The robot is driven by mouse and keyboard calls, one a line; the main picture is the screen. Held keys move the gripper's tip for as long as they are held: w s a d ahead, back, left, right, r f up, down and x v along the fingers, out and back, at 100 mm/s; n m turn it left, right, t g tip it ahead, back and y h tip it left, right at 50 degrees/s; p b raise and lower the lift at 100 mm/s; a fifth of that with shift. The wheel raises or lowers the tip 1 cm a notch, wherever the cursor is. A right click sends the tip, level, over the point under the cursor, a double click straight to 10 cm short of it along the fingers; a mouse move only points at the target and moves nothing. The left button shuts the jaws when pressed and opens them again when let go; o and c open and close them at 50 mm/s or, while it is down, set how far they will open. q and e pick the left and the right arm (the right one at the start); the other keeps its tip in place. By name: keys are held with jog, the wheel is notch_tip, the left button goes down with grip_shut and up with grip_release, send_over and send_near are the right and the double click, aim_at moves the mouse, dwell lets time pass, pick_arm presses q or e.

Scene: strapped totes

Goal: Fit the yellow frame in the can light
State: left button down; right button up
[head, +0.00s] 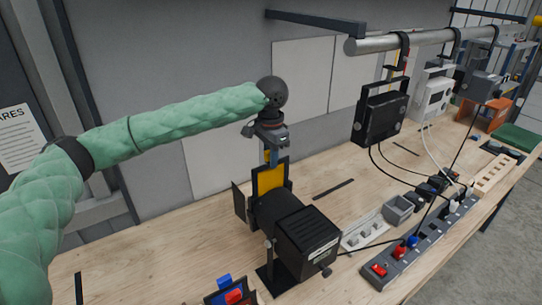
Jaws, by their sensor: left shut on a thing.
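The black can light (283,222) stands on the wooden bench in the middle of the head view, with barn-door flaps at its far end. The yellow frame (270,178) stands upright at the flap end of the light. I cannot tell how deep its lower edge sits, as the light hides it. My left gripper (271,152) points down from above and is shut on the top of the yellow frame. My right gripper is not in view.
A black floodlight (381,113) hangs from the metal pipe (425,38). A small holder (228,293) with blue and red pieces sits at the front.

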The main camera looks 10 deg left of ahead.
aim_at(271, 180)
pick_arm(q)
jog(key=shift+f+b, duration=0.5)
jog(key=shift+f, duration=3.7)
jog(key=c, duration=1.3)
grip_release()
